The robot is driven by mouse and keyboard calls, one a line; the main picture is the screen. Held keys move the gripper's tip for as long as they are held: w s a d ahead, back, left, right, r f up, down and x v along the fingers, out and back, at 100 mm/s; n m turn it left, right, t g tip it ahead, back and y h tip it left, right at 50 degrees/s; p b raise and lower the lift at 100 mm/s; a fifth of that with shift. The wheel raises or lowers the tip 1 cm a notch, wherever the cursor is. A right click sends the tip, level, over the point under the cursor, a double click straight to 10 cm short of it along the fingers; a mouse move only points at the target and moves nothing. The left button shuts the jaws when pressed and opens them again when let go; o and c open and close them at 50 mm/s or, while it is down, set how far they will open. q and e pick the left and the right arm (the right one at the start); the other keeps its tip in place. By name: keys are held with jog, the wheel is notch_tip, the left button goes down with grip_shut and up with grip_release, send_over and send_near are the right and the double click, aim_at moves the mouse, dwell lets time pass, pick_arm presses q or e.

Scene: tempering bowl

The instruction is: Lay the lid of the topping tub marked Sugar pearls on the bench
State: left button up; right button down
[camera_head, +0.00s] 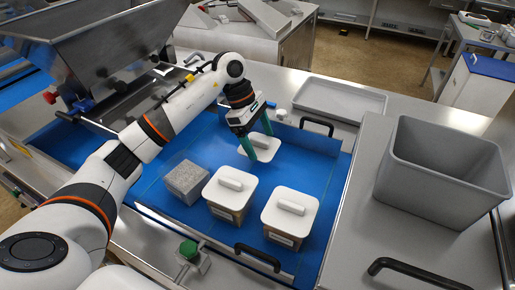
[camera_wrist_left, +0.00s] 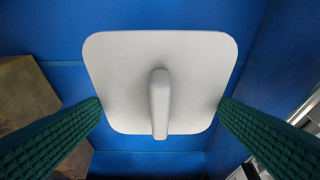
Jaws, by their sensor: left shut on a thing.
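A white square lid with a bar handle (camera_head: 265,143) is between the green fingers of my left gripper (camera_head: 256,147), over the blue surface. In the left wrist view the lid (camera_wrist_left: 190,75) fills the middle, and the fingers (camera_wrist_left: 160,118) press on its left and right edges. I see no tub under it; I cannot tell whether it touches the surface. Two tubs with white lids, a left one (camera_head: 229,213) and a right one (camera_head: 286,233), stand nearer. Their front labels are too small to read. My right gripper is not in view.
A shallow grey tray (camera_head: 342,113) lies behind on the metal bench (camera_head: 421,115). A deep grey bin (camera_head: 440,190) stands at the right. Black handles (camera_head: 257,257) edge the blue area. A steel hopper (camera_head: 85,40) stands at the back left.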

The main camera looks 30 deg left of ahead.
aim_at(257, 145)
pick_arm(q)
notch_tip(257, 145, down, 3)
jog(key=shift+f+p, duration=0.1)
jog(key=shift+p, duration=0.45)
jog(key=shift+f, duration=0.25)
jog(key=shift+f, duration=0.1)
